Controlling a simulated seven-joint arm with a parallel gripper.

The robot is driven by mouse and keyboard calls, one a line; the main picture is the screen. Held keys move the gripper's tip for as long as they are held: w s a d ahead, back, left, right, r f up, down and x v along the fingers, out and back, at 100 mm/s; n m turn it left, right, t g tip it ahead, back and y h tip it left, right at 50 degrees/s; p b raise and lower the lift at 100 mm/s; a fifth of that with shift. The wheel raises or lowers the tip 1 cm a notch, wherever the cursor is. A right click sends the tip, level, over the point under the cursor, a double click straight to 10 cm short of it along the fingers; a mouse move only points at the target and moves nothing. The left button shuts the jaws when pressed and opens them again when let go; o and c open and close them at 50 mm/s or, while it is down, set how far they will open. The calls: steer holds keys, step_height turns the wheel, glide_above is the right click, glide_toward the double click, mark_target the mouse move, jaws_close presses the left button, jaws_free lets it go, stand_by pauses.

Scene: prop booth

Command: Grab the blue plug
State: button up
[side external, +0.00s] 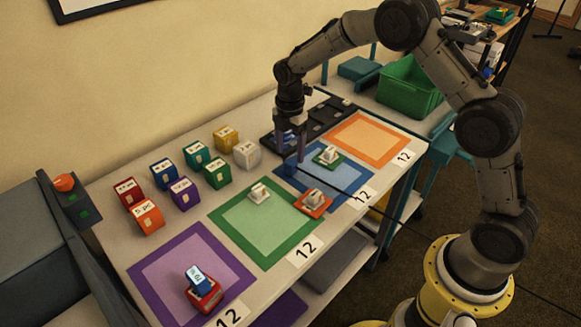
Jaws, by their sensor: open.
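A small blue block (291,168), likely the blue plug, sits at the left corner of the blue mat (352,195). My gripper (295,152) points down just above and behind it; its jaws are open. The fingers partly hide the block, and I cannot tell whether they touch it. Another blue piece with a white label (196,275) stands tilted in a red base (206,297) on the purple mat (160,265).
White pieces sit on a green base (328,163), an orange base (313,210) and the green mat (228,217). Several coloured labelled blocks (183,193) stand by the wall. A dark tray (322,112) lies behind my gripper. The orange mat (410,150) is clear.

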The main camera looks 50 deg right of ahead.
mark_target(291, 161)
step_height(291, 161, down, 5)
steer(key=shift+s+f, duration=0.1)
stand_by(0.3)
jaws_close()
